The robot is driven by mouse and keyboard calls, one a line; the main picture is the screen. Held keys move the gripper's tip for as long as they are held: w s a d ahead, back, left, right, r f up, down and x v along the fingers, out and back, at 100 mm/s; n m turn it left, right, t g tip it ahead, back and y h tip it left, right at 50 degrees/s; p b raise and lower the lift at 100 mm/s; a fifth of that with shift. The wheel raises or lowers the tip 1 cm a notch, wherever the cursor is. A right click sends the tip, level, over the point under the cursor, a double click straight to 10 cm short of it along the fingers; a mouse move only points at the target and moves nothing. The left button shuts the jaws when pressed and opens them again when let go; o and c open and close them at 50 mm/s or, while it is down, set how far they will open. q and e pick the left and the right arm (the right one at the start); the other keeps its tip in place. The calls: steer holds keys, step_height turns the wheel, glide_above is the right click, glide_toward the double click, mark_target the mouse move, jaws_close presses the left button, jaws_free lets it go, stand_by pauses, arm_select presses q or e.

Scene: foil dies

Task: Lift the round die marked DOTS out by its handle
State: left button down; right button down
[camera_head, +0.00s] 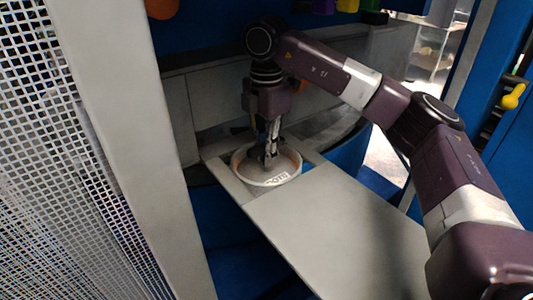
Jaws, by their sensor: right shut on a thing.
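The round die (282,179) is a pale, shallow, bowl-like piece with a light rim and a DOTS label on its inner front. It sits at the far left corner of a grey plate (345,225). My right gripper (270,156) points straight down into its middle and is shut on the die's handle, which is mostly hidden by the fingers. I cannot tell whether the die is resting or slightly raised. My left gripper is not in view.
A grey post (130,130) and a perforated metal screen (60,190) stand at the left. A grey wall panel (215,95) is close behind the gripper. A blue cabinet with a yellow knob (513,97) is at the right. The grey plate's front is bare.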

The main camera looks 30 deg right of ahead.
step_height(320, 180, up, 16)
steer(key=p, duration=1)
stand_by(1.5)
stand_by(0.4)
